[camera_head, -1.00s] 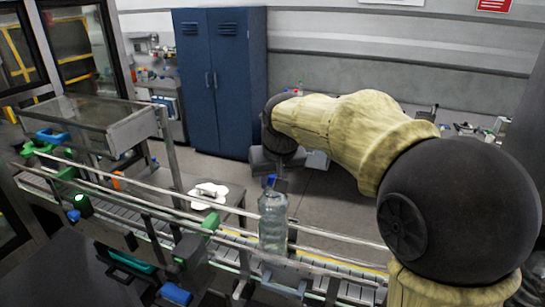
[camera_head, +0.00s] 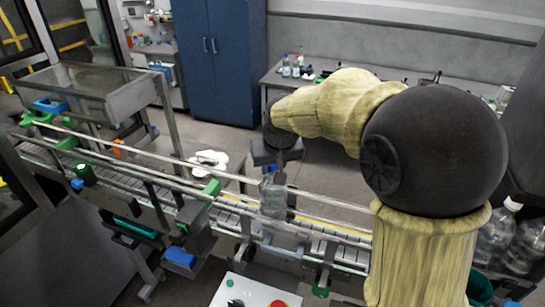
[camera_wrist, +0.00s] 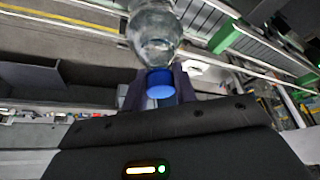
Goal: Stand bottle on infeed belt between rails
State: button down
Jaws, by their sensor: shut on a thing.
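A clear plastic bottle (camera_head: 272,199) with a blue cap (camera_head: 272,169) stands about upright at the infeed belt (camera_head: 235,208). My gripper (camera_head: 272,172) is above it and shut around its cap and neck. In the wrist view the fingers (camera_wrist: 158,92) flank the blue cap (camera_wrist: 160,84), and the clear body (camera_wrist: 153,32) extends beyond. The far rail (camera_head: 330,222) and near rail (camera_head: 310,232) run along the belt. The bottle's body appears between them. Its base is hard to see, so I cannot tell whether it touches the belt.
A green rail bracket (camera_head: 211,187) is left of the bottle. A control box (camera_head: 250,292) with a red button is at the bottom. More clear bottles (camera_head: 497,235) are at right. A side table (camera_head: 205,160) with white pieces lies behind the belt.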

jog(key=c, duration=1.1)
grip_release()
jog(key=shift+s, duration=0.1)
jog(key=b+v, duration=0.3)
jog(key=v, duration=0.9)
jog(key=shift+d, duration=0.1)
